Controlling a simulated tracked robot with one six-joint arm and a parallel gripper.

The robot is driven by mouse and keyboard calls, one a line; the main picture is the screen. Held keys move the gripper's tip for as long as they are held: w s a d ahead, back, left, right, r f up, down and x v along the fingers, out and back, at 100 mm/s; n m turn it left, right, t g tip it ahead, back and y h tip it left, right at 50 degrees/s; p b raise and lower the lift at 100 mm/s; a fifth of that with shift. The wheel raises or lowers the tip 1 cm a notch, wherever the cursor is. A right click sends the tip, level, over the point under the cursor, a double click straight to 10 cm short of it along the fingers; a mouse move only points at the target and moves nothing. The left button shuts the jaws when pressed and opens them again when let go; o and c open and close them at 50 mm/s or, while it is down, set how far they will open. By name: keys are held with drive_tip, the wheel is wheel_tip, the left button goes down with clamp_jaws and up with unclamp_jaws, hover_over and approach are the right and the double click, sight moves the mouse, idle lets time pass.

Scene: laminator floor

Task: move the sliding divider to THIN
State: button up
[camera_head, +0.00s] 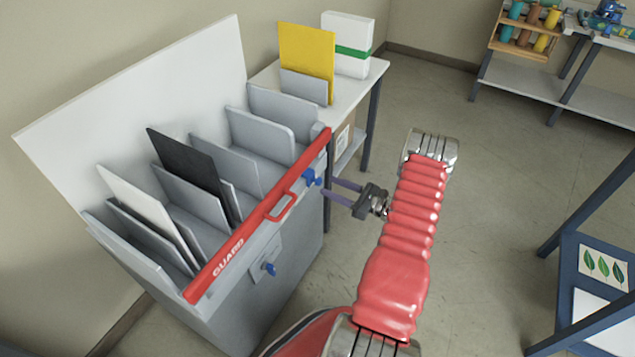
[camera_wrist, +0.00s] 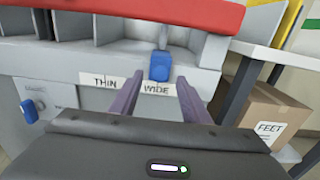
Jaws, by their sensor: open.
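The sliding divider's blue knob (camera_head: 311,177) is at the right end of the grey rack's front. In the wrist view the blue knob (camera_wrist: 160,66) sits just above the WIDE end of a white label (camera_wrist: 128,83); THIN is to its left. My gripper (camera_head: 331,188) is open and empty, reaching left toward the knob. In the wrist view the purple fingers of my gripper (camera_wrist: 158,80) stand one to each side of the knob, level with the label. The fingertips look a little short of the knob; exact depth is hard to tell.
A red GUARD bar (camera_head: 262,215) runs along the rack's front edge above the knob. Another blue knob (camera_head: 268,268) is lower on the rack's front. A table (camera_head: 365,75) with a yellow panel (camera_head: 306,50) stands behind. Open floor lies to the right.

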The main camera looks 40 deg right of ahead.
sight(321, 182)
drive_tip(key=x, duration=0.6)
drive_tip(key=shift+w, duration=0.1)
drive_tip(key=shift+c, duration=0.4)
clamp_jaws()
